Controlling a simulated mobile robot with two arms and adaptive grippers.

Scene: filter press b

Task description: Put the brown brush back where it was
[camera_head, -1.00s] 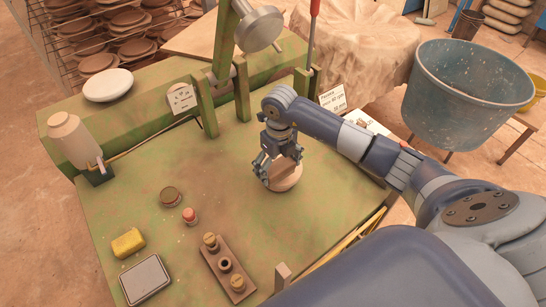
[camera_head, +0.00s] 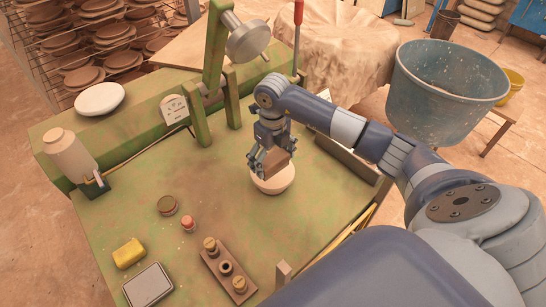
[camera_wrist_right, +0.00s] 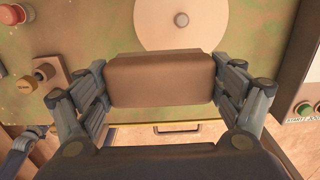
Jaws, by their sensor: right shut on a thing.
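My right gripper (camera_head: 271,160) is shut on the brown brush (camera_wrist_right: 160,82), a block with rounded edges. In the wrist view the brush lies between the two fingers, gripped at its ends. In the head view the brush (camera_head: 280,164) is partly hidden by the fingers. It appears over a pale round disc (camera_head: 272,183) on the green bench top; whether it touches the disc is hard to tell. In the wrist view the disc (camera_wrist_right: 165,32) lies beyond the brush.
On the green bench (camera_head: 200,245) are a brown strip with knobs (camera_head: 225,268), a red button (camera_head: 188,222), a round brown piece (camera_head: 167,205), a yellow sponge (camera_head: 128,253) and a grey-topped box (camera_head: 148,285). A press arm (camera_head: 215,45) stands behind.

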